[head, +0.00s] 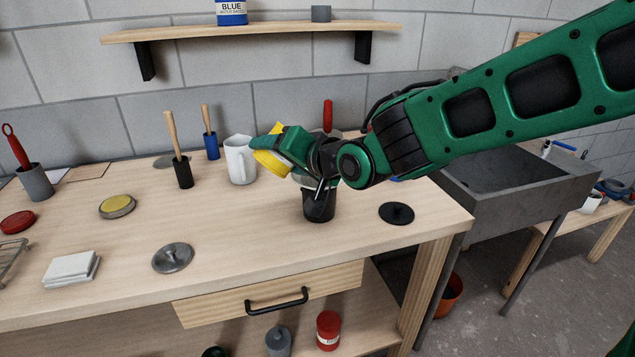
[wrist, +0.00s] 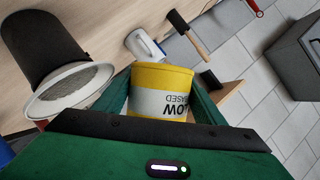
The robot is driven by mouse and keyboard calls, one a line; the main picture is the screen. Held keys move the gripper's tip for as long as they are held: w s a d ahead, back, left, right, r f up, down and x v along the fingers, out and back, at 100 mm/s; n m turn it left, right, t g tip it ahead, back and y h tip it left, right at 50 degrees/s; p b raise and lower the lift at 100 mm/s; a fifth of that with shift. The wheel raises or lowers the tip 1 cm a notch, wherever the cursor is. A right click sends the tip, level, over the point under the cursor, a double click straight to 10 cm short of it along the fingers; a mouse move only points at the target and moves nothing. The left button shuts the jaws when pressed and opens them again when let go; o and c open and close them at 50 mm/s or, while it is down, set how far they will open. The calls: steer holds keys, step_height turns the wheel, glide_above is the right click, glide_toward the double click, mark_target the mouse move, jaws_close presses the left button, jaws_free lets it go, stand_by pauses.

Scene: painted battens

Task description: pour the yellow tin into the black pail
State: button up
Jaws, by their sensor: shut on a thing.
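The yellow tin (head: 266,161) is in my gripper (head: 290,150), tilted, held above the bench left of the black pail. In the wrist view the yellow tin (wrist: 162,78) sits between the green fingers, its white label upside down; its mouth and contents are hidden. The black pail (head: 319,208) stands upright on the bench below my wrist, its top partly hidden by the arm. In the wrist view the black pail (wrist: 43,38) has a white rim with a grey speckled surface inside, apart from the tin. No stream of paint shows.
A black lid (head: 396,213) lies right of the pail, a grey lid (head: 172,257) nearer the front. A shelf (head: 250,32) overhangs the back. A sink (head: 515,185) is at right.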

steer(key=shift+f+m+y+p, duration=0.4)
steer(key=shift+m+y+p, duration=0.4)
steer(key=shift+m+p, duration=0.55)
stand_by(2.1)
steer(key=shift+d+r+m+y+p, duration=0.1)
steer(key=shift+r+m+y+p, duration=0.35)
steer(key=shift+p, duration=0.4)
stand_by(1.0)
steer(key=shift+w+d+r+m+y, duration=0.15)
steer(key=shift+w+d+r+m, duration=0.1)
steer(key=shift+d+r+m, duration=0.15)
steer(key=shift+w+d+r+m+y, duration=0.15)
steer(key=shift+w+d+m, duration=0.15)
steer(key=shift+d, duration=0.15)
stand_by(1.0)
steer(key=shift+d+f+m, duration=0.1)
steer(key=shift+d+m, duration=0.05)
steer(key=shift+m, duration=0.15)
stand_by(0.4)
